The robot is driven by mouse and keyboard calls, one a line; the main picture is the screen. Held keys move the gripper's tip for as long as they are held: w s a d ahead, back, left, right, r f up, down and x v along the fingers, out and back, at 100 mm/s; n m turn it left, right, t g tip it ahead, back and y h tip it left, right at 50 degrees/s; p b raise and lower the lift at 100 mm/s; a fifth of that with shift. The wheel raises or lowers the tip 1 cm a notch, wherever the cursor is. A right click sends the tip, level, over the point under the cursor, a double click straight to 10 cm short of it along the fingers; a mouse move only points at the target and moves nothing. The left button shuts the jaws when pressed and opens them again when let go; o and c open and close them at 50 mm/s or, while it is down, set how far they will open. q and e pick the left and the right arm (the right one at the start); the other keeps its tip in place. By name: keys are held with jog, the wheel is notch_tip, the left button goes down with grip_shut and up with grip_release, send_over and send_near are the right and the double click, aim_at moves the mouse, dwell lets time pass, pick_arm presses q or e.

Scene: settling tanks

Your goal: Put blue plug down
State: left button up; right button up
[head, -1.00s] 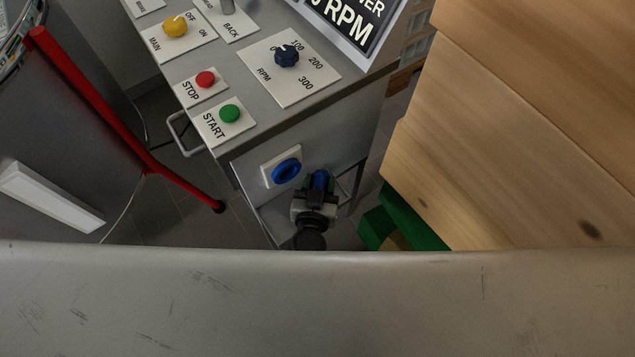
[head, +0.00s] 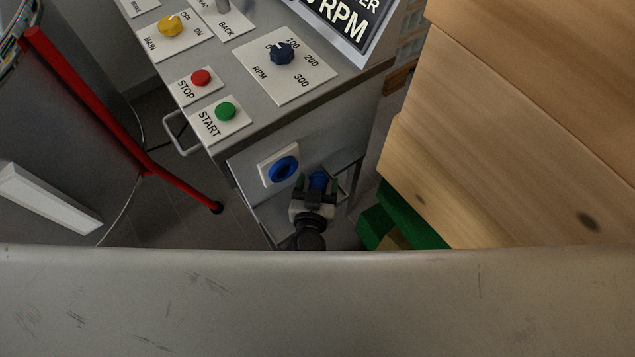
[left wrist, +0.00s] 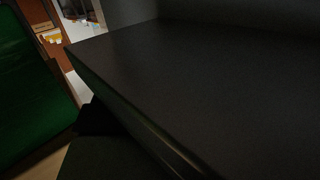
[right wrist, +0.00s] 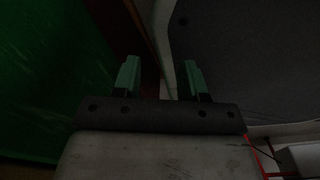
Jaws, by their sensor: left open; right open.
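The blue plug (head: 318,180) shows small in the head view, below and right of the blue round socket (head: 284,169) on the cabinet's side. It is apart from the socket. My left gripper (head: 317,187) is open, with its green fingertips on either side of the plug. I cannot tell what lies directly under the plug, as the gripper hides it. The left wrist view shows a dark flat surface, without plug or fingers. My right gripper (right wrist: 160,80) is open and empty in the right wrist view.
The cabinet top (head: 232,62) carries a green START button (head: 225,111), a red STOP button (head: 201,77) and an RPM knob (head: 281,52). Wooden boxes (head: 510,130) stand close on the right. A red rail (head: 105,115) runs at the left.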

pick_arm(q)
jog(key=shift+s+f, duration=0.15)
jog(key=shift+f, duration=0.15)
jog(key=shift+r, duration=0.15)
jog(key=shift+s+a+r+p, duration=0.1)
jog(key=shift+s+r+p, duration=0.4)
jog(key=v, duration=1)
jog(key=shift+s+r+p, duration=0.35)
jog(key=shift+r+p, duration=0.05)
jog(key=shift+p, duration=0.05)
pick_arm(e)
jog(key=shift+s+d+r, duration=0.1)
jog(key=shift+s+r, duration=0.5)
jog(key=shift+s, duration=0.2)
jog(key=shift+w, duration=0.1)
